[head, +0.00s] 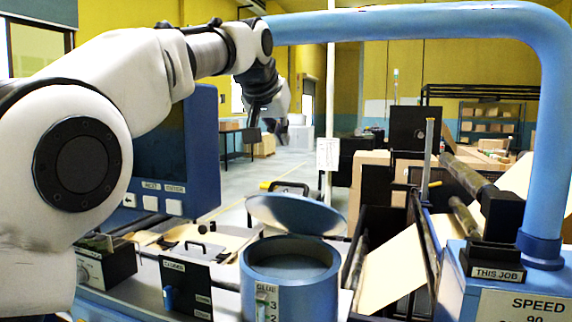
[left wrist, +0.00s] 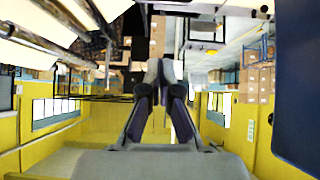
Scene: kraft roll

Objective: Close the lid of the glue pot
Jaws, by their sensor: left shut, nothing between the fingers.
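The glue pot (head: 291,287) is a blue cylinder at the bottom middle of the head view, with a level scale on its front. Its round blue-grey lid (head: 296,214) stands open, tilted up at the far side of the rim, so the grey inside of the pot shows. My left gripper (head: 266,132) hangs in the air above and beyond the lid, apart from it. In the left wrist view the fingers (left wrist: 161,75) are together and empty; neither pot nor lid can be made out there. My right gripper is out of view.
A thick blue pipe arch (head: 420,24) spans above the pot and comes down at the right. A blue screen unit (head: 175,155) stands at left, and a small labelled box (head: 185,283) sits left of the pot. Rollers and kraft sheet (head: 392,270) lie to the right.

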